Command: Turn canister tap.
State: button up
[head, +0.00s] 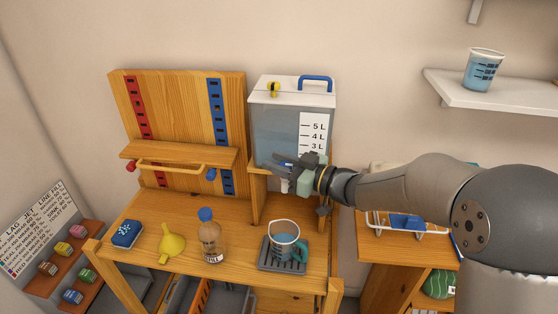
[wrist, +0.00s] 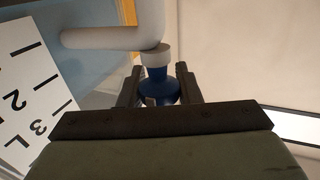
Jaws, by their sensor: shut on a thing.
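The canister (head: 275,120) is a clear box of bluish liquid with a white lid, a blue handle and a litre scale, standing on a wooden stand. Its tap shows in the wrist view as a blue knob (wrist: 158,88) below a white collar and pipe (wrist: 110,38). My gripper (head: 288,163) is at the lower front of the canister. In the wrist view my gripper (wrist: 159,85) has one finger on each side of the blue knob and is shut on it. In the head view the gripper hides most of the tap.
A measuring jug (head: 285,243) stands on a grey drip tray (head: 263,265) below the tap. A bottle (head: 210,238), a yellow funnel (head: 171,243) and a blue sponge (head: 126,234) are on the bench to the left. A shelf (head: 495,92) holds another cup (head: 483,70).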

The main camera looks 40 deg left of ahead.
dwell(0.3)
jog(key=o, duration=1)
jog(key=shift+c, duration=0.2)
jog(key=shift+d, duration=0.1)
jog(key=w+d+b, duration=0.1)
jog(key=d+b, duration=0.2)
jog(key=d, duration=1.4)
jog(key=shift+w, duration=0.3)
